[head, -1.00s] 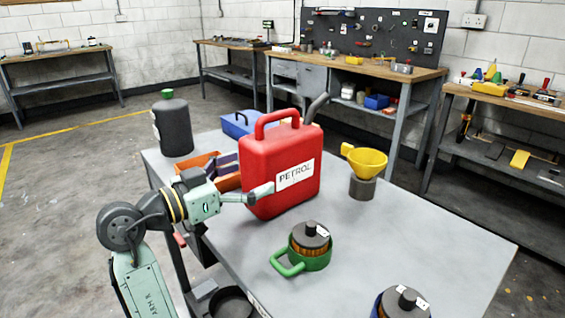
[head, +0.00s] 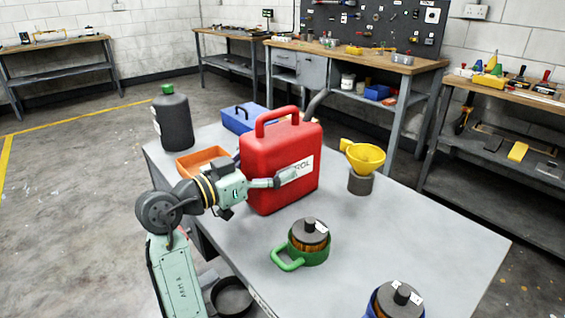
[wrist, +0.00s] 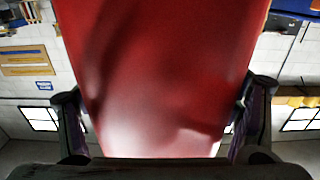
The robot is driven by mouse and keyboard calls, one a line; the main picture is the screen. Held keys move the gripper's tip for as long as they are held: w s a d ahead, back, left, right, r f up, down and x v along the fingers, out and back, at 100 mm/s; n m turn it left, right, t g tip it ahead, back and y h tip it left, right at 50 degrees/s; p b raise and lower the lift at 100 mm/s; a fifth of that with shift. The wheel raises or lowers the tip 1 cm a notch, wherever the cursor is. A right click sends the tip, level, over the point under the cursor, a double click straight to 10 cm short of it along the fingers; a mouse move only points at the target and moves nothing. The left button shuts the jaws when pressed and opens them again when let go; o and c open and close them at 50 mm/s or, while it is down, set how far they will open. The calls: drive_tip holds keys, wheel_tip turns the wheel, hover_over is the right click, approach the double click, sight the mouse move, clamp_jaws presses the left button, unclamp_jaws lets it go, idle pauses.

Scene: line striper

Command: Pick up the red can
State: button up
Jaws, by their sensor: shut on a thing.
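The red petrol can (head: 270,150), with a top handle, a grey spout and a white label, stands upright on the grey table (head: 400,240). My gripper (head: 285,178) is at the can's labelled front face and partly covers the label. In the wrist view the red can (wrist: 160,80) fills the middle, with a finger of my gripper (wrist: 160,118) on each side of it. The fingers are shut on the can. The can's base appears to be at the tabletop; I cannot tell whether it is lifted.
A yellow funnel (head: 362,157) on a grey cylinder stands right of the can. A green-handled filter (head: 308,245) and a blue one (head: 398,302) stand in front.

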drive_tip(key=c, duration=1.4)
drive_tip(key=shift+r, duration=0.1)
drive_tip(key=shift+c, duration=0.2)
drive_tip(key=shift+r, duration=0.1)
